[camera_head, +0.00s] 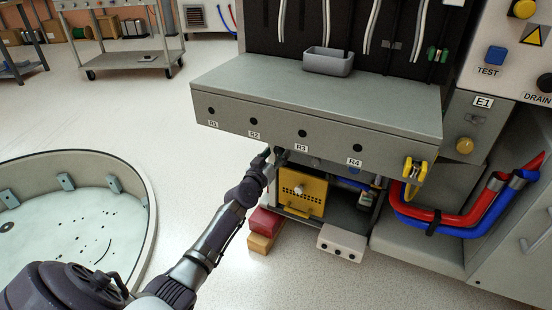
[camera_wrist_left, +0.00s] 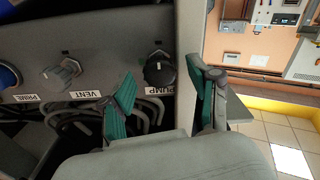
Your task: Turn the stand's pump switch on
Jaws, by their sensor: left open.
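The pump switch (camera_wrist_left: 159,70) is a black round knob on a grey panel in the left wrist view. Its PUMP label (camera_wrist_left: 160,90) appears upside down below it. Its on or off setting is too small to tell. My left gripper (camera_wrist_left: 162,79) is open, with one green-padded finger to the left of the knob and the other to the right. It looks empty, and I cannot tell whether it touches the knob. In the head view my left gripper (camera_head: 273,157) is at the stand (camera_head: 320,115), under its front edge near R3. The knob is hidden there. My right gripper is out of view.
Cables hang below. In the head view, a yellow box (camera_head: 302,192) and red block (camera_head: 265,222) are below the gripper. A round tank (camera_head: 150,205) stands left.

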